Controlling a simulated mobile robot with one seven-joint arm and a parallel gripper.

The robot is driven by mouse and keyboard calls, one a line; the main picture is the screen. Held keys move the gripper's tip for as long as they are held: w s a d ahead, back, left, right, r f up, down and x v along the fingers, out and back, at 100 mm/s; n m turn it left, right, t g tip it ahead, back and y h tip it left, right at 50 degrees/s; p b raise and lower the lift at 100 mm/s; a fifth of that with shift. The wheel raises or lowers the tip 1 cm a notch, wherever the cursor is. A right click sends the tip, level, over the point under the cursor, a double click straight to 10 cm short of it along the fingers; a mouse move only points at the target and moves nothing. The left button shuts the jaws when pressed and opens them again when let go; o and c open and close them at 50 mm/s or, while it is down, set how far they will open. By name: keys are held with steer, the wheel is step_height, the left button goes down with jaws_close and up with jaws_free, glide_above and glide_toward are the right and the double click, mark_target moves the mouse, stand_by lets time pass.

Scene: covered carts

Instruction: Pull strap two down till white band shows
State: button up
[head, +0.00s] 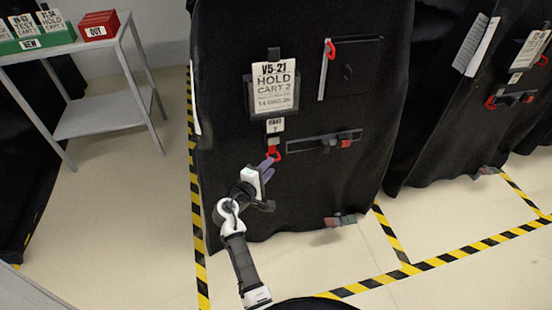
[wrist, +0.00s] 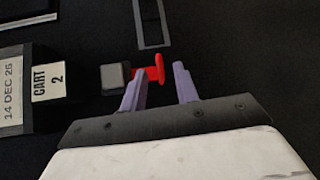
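The strap with a red pull (head: 274,154) hangs below the CART 2 tag (head: 274,125) on the black covered cart (head: 230,200). In the wrist view, the red T-shaped pull (wrist: 159,68) sticks out of a grey buckle (wrist: 115,77), beside the tag (wrist: 48,83). My gripper (head: 268,166) is at the pull. In the wrist view my gripper (wrist: 158,70) has its two purple fingers apart. The crossbar of the pull lies between the fingertips, and its stem runs by the left finger. Contact cannot be told. No white band is visible.
A hold sign (head: 273,88) hangs above the tag. Another red pull (head: 332,50) with a pale strap is at upper right, and a dark rail (head: 315,143) is right of the strap. A grey shelf (head: 100,115) stands left. Striped tape (head: 196,230) marks the floor.

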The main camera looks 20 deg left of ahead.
mark_target(276, 160)
steer(key=x, duration=0.5)
steer(key=shift+w, duration=0.15)
jaws_close()
